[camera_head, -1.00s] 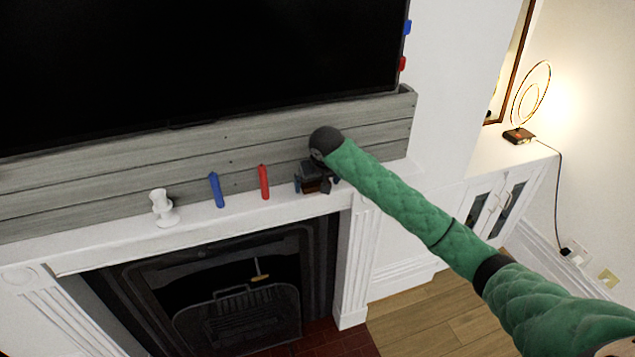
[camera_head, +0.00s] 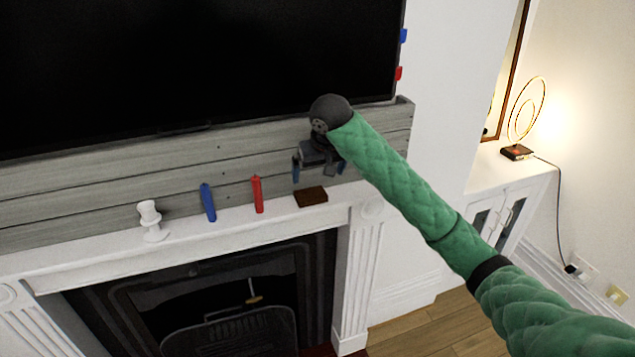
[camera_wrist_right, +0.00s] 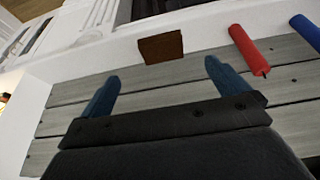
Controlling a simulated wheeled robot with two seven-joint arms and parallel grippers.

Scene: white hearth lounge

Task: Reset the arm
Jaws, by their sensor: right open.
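My right arm, in a green quilted sleeve, comes in from the right in the head view. My right gripper (camera_head: 318,170) is open and empty above the right end of the white mantel (camera_head: 230,232). A small brown block (camera_head: 311,196) lies on the mantel below it. In the right wrist view, my two blue fingers (camera_wrist_right: 160,90) are spread apart, with the brown block (camera_wrist_right: 161,47) beyond them and clear of them. My left gripper is not in view.
A red cylinder (camera_head: 257,194), a blue cylinder (camera_head: 208,202) and a white candle holder (camera_head: 151,220) stand on the mantel to the left. Grey planks (camera_head: 100,190) and a large dark screen (camera_head: 200,60) are behind. A lit lamp (camera_head: 520,130) stands on the cabinet at right.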

